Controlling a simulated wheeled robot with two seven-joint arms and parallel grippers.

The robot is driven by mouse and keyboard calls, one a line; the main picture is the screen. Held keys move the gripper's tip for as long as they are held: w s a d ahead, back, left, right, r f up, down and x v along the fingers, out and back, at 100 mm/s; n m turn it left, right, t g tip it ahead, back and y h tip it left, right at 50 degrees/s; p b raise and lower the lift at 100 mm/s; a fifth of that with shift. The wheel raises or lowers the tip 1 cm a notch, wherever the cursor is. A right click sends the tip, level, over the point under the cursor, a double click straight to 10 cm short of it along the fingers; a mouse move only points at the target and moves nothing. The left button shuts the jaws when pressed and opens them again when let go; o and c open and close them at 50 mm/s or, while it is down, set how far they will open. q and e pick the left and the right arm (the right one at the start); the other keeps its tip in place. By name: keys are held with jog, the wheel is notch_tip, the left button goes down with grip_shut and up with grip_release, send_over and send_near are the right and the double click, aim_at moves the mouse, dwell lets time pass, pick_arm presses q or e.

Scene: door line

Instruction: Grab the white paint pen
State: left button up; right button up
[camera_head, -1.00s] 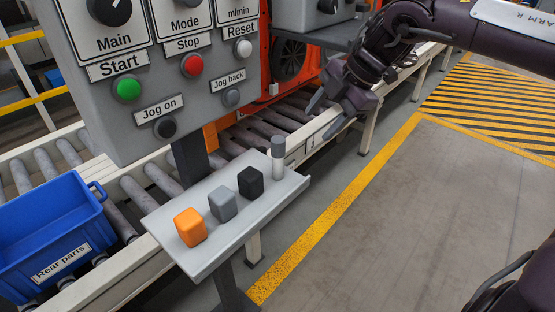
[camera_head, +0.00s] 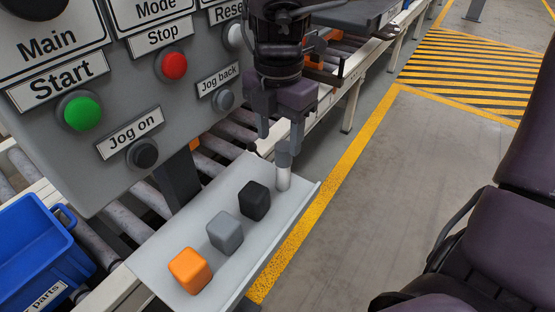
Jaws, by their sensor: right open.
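The white paint pen (camera_head: 284,180), a white cylinder with a grey cap, stands upright at the far right end of the light grey shelf (camera_head: 231,279). My right gripper (camera_head: 280,142) points down from above, directly over the pen. Its two fingers are apart, and their tips are around or just above the level of the grey cap. I cannot tell whether a finger touches the cap. My left gripper is not in view.
A black block (camera_head: 255,201), a grey block (camera_head: 225,233) and an orange block (camera_head: 190,271) stand in a row on the shelf. The control panel (camera_head: 120,100) with buttons rises behind. A blue bin (camera_head: 35,245) is at left.

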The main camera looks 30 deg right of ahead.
aim_at(283, 145)
notch_tip(283, 145, down, 2)
jog(key=shift+s+d+f, duration=0.1)
jog(key=shift+s+d, duration=0.05)
jog(key=f, duration=0.3)
jog(key=shift+d+f, duration=0.3)
jog(key=shift+d, duration=0.05)
jog(key=shift+f, duration=0.3)
jog(key=c, duration=1)
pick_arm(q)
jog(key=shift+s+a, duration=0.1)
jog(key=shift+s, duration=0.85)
pick_arm(e)
jog(key=shift+c, duration=0.2)
jog(key=shift+r, duration=0.1)
